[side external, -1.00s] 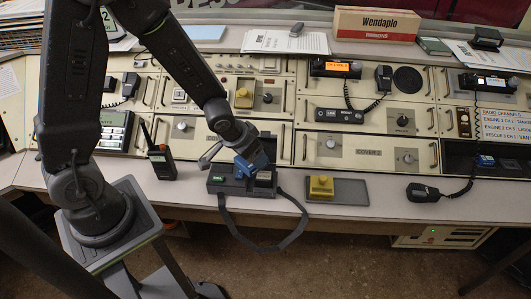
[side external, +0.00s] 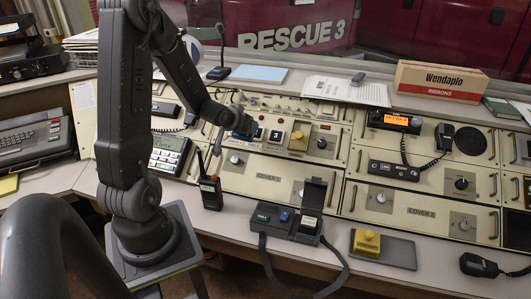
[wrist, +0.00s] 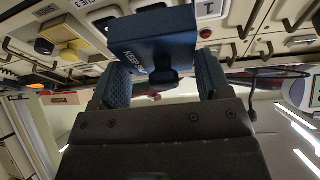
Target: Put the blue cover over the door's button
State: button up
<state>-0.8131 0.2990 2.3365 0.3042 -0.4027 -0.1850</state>
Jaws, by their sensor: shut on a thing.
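My gripper (side external: 238,118) is at the left part of the console's upper panel, shut on the blue cover (side external: 244,126). In the wrist view the cover (wrist: 152,38) is a blue box with white lettering, between my two textured blue finger pads (wrist: 160,77). It is at the panel beside the "3" button (side external: 276,135). The door's button cannot be picked out; the cover and gripper hide the panel behind them. I cannot tell whether the cover touches the panel.
On the desk are a black case (side external: 292,233) with a raised lid, a yellow cover (side external: 367,241) on a grey mat (side external: 397,251), and a handheld radio (side external: 210,188).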

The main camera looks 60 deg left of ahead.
jog(key=s+a+r+n+y, duration=0.1)
jog(key=s+a+r+y, duration=0.15)
jog(key=a, duration=0.25)
jog(key=shift+h, duration=0.35)
jog(key=shift+w+a+f, duration=0.5)
jog(key=shift+a+f, duration=0.05)
jog(key=shift+f, duration=0.6)
jog(key=shift+w+a+f, duration=0.45)
jog(key=shift+a+f, duration=0.1)
jog(key=shift+f, duration=0.65)
jog(key=shift+w+a+f, duration=0.5)
jog(key=shift+a+f, duration=0.05)
jog(key=shift+f, duration=0.6)
jog(key=o, duration=1)
jog(key=shift+s+r, duration=0.1)
jog(key=shift+s, duration=0.05)
jog(key=v, duration=0.7)
jog(key=shift+d+r, duration=0.1)
jog(key=shift+d, duration=0.15)
